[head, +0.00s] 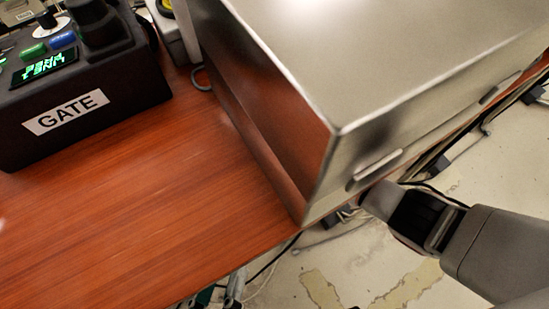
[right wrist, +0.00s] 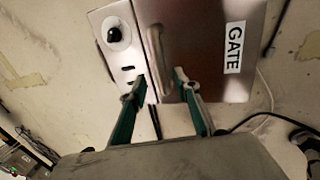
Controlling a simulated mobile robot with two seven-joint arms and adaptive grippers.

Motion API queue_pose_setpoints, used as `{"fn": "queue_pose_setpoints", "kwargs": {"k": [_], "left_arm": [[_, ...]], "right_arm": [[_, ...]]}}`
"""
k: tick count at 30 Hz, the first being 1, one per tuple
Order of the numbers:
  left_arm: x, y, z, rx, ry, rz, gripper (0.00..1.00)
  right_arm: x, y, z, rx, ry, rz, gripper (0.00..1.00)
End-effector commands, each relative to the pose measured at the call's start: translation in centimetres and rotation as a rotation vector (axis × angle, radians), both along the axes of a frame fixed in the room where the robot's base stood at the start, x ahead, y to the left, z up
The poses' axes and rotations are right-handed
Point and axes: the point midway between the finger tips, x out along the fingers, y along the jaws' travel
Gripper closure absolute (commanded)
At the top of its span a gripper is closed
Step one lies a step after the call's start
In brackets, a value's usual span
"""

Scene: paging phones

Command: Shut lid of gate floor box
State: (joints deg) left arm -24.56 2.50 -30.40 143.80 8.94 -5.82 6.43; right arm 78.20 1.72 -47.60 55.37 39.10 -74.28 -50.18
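The gate floor box (right wrist: 120,62) shows in the right wrist view as a pale metal panel with a round black-centred fitting and small slots. Beside it on the right is a brushed-metal lid (right wrist: 203,45) with a white GATE label (right wrist: 233,48) and a bar handle (right wrist: 157,55) along its left edge. I cannot tell the lid's exact angle. My right gripper (right wrist: 159,77) is open, its fingertips on either side of the handle's lower end in the picture. Contact is unclear. In the head view its fingers are hidden past the desk edge.
In the head view a wooden desk (head: 150,220) carries a large metal cabinet (head: 390,50) and a black GATE console (head: 85,95). My right arm passes beside the desk's edge, over a worn floor (head: 390,285). Cables (right wrist: 262,120) lie right of the box.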

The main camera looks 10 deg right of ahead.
Motion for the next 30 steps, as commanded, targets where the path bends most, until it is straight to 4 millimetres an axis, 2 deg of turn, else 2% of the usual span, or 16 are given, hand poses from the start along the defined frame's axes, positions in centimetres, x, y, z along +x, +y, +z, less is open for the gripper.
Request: {"fn": "queue_pose_setpoints", "kwargs": {"k": [15, 21, 30], "left_arm": [[0.0, 0.0, 0.0, 0.0, -0.001, 0.001, 0.59], [0.0, 0.0, 0.0, 0.0, -0.001, 0.001, 0.59], [0.0, 0.0, 0.0, 0.0, -0.001, 0.001, 0.59]], "right_arm": [[-1.4, -0.5, 7.1, 0.002, -0.005, 0.0, 0.68], [-1.7, -0.6, 8.2, 0.001, -0.003, 0.0, 0.68], [-1.7, -0.6, 8.4, 0.001, -0.003, 0.0, 0.68]]}}
